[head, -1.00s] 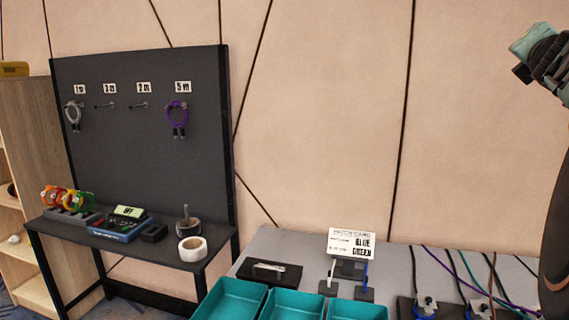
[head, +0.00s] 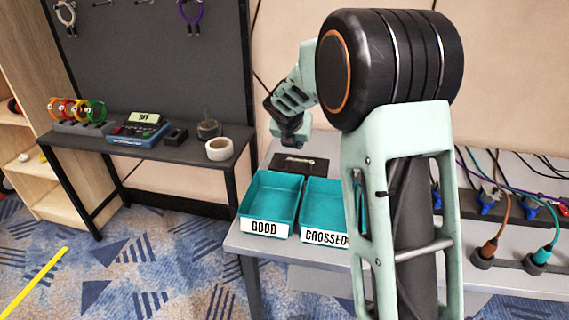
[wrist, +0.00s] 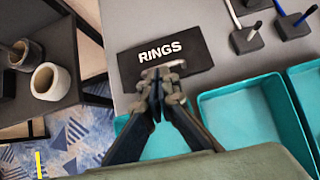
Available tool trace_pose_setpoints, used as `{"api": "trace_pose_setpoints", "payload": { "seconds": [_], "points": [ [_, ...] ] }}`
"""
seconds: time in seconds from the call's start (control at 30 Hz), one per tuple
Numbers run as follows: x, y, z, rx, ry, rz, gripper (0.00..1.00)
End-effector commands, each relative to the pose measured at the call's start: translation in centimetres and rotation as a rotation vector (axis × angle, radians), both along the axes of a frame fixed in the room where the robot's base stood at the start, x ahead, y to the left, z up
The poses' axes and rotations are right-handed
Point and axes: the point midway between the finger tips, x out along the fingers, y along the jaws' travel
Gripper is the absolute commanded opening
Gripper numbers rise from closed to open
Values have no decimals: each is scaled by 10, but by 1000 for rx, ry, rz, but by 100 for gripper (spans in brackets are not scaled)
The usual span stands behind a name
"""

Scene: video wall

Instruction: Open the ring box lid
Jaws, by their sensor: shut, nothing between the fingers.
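The ring box (wrist: 135,62) is a flat black box marked RINGS, and its lid looks shut. In the head view the ring box (head: 312,166) lies on the grey table behind the teal bins, with a pale bar handle on top. The handle (wrist: 163,70) also shows in the wrist view, at the near edge of the lettering, partly hidden by my fingers. My gripper (wrist: 158,92) is shut and empty, its tips at or just above the handle; I cannot tell if they touch. In the head view my gripper (head: 290,135) hangs above the box.
Teal bins labelled GOOD (head: 266,203) and CROSSED (head: 320,212) stand in front of the box. Cable stands (wrist: 246,40) are to its right. A dark side bench (head: 150,150) with a tape roll (head: 219,149) is at the left. My arm hides the table's middle.

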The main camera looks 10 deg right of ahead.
Motion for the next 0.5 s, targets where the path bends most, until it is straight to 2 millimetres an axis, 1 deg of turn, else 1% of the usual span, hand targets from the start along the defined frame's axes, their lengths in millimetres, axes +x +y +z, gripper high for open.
{"api": "trace_pose_setpoints", "payload": {
  "seconds": [0.03,0.1,0.17,0.27,0.5],
  "points": [
    [-5,10,-11,-1,29,17,0],
    [-10,20,-22,-2,55,35,0],
    [-12,24,-28,-3,68,43,0],
    [-9,25,-37,-4,75,47,0],
    [15,17,-72,-4,73,47,0]
  ]
}}
